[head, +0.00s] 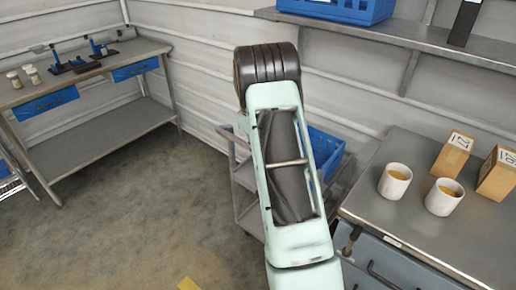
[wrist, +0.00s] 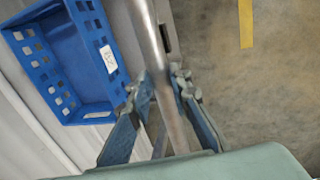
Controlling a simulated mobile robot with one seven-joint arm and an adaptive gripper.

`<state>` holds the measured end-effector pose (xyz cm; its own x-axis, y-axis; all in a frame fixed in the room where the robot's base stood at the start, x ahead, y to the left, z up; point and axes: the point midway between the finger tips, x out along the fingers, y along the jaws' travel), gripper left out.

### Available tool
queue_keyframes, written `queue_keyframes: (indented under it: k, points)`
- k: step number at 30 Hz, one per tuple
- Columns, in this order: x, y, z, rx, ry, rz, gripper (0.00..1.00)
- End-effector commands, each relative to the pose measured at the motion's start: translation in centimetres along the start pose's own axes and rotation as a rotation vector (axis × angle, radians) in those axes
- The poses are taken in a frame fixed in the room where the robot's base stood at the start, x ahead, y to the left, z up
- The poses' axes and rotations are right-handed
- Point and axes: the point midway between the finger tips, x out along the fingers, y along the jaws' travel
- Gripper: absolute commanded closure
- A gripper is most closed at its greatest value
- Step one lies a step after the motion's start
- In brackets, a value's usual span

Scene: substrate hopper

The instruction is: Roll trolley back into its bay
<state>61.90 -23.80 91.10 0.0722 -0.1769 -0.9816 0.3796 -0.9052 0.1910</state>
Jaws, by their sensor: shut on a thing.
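The grey trolley (head: 249,217) stands against the back wall, left of the right-hand counter, and my arm hides much of it in the head view. A blue crate (head: 325,148) sits on it; the crate also shows in the wrist view (wrist: 62,62), empty, with a white label. In the wrist view, my gripper (wrist: 164,82) is shut on the trolley's round metal handle bar (wrist: 150,35), one finger on either side of it. The gripper is hidden behind my arm in the head view.
A steel counter (head: 385,222) with two white cups and two boxes borders the trolley on the right. A workbench (head: 105,78) stands at the left. Open floor lies between, with a yellow strip (head: 187,284) at the front. A wall shelf (head: 400,38) hangs above.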

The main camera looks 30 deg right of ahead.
Motion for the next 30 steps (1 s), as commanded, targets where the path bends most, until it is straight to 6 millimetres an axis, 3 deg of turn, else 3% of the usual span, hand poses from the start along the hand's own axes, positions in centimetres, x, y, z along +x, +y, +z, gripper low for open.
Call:
queue_keyframes:
  k: [5, 17, 30]
  points:
    - [-0.2, 0.6, 0.0, 0.002, 0.006, 0.013, 0.66]
    - [-1.0, 0.4, -0.1, 0.001, 0.004, 0.008, 0.65]
    - [-9.6, 0.4, -0.1, 0.002, 0.007, 0.012, 0.65]
